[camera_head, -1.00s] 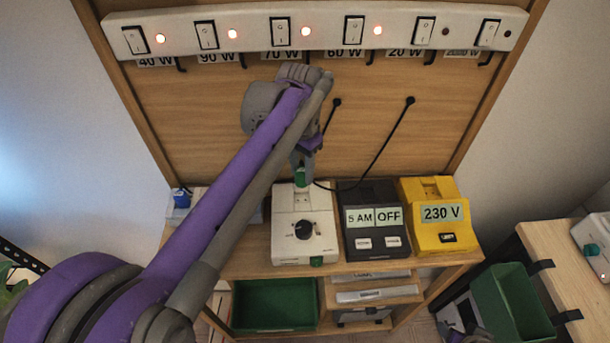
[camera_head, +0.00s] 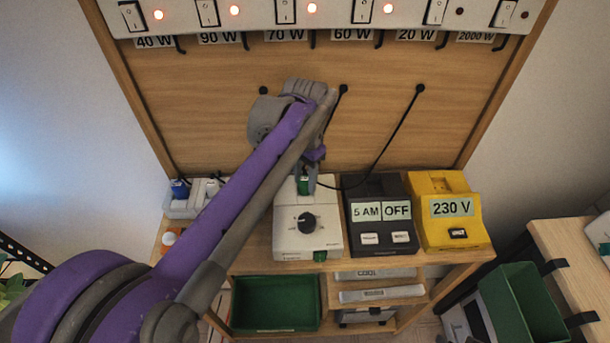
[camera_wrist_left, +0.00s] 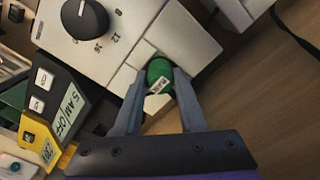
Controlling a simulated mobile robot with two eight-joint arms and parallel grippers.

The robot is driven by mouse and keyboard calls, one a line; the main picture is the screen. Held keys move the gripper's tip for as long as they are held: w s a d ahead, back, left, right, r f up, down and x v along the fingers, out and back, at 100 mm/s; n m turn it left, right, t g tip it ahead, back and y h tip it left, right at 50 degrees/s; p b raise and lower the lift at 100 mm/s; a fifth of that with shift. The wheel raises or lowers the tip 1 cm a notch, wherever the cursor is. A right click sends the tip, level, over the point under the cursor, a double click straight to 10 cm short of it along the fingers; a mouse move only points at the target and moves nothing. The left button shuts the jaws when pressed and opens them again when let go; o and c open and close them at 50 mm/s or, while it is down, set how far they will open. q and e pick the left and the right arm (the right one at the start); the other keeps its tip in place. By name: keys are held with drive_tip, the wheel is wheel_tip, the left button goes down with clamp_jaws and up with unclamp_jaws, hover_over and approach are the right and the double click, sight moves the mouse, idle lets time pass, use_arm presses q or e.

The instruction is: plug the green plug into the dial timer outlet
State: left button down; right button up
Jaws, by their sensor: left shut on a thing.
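The dial timer (camera_head: 308,241) is a white box with a black dial, standing on the shelf; it also shows in the left wrist view (camera_wrist_left: 110,40). My left gripper (camera_head: 303,180) is at the timer's rear top, shut on the green plug (camera_head: 303,186). In the left wrist view the fingers (camera_wrist_left: 160,88) hold the green plug (camera_wrist_left: 157,70) from both sides, at the timer's outlet end. The plug appears at or against the timer's top; whether it is seated cannot be told, as its underside is hidden. My right gripper is not in view.
A black 5 AM/OFF timer (camera_head: 379,232) and a yellow 230 V box (camera_head: 450,222) stand to the right. A black cable (camera_head: 388,138) hangs by the board. Green bins (camera_head: 275,300) sit lower.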

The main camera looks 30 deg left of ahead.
use_arm(q)
drive_tip(key=shift+f, duration=0.1)
drive_tip(key=shift+c, duration=2)
unclamp_jaws()
wheel_tip(320, 180, up, 8)
drive_tip(key=shift+f+p, duration=0.2)
drive_tip(key=shift+p, duration=0.1)
